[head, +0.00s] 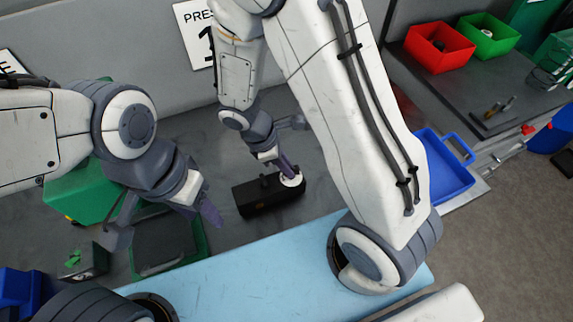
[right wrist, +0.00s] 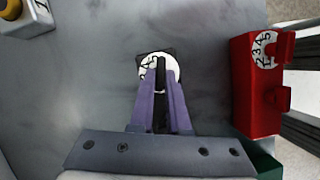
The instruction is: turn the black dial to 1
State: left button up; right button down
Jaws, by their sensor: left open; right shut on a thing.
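The black dial (right wrist: 160,97) shows in the right wrist view as a black bar between the purple fingers of my right gripper (right wrist: 161,88), which is shut on it. A white number disc (right wrist: 149,68) lies under the fingertips; its figures are partly covered, so the setting is unreadable. In the head view the dial's black box (head: 258,199) sits on the grey bench, with my right gripper (head: 289,172) reaching down onto the white disc at its right end. My left gripper (head: 165,222) is open and empty, to the left of the box.
A red box (right wrist: 254,95) with its own number disc stands at the right in the wrist view. In the head view a green box (head: 80,192) and dark green tray (head: 160,262) are at left. A blue tray (head: 445,175), red bin (head: 438,50) and green bin (head: 490,40) are at right.

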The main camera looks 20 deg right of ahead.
jog(key=shift+n, duration=0.4)
dwell(1.5)
jog(key=c, duration=0.9)
grip_release()
jog(key=v, duration=1)
jog(key=shift+s+a+r, duration=0.1)
jog(key=shift+a+r, duration=0.1)
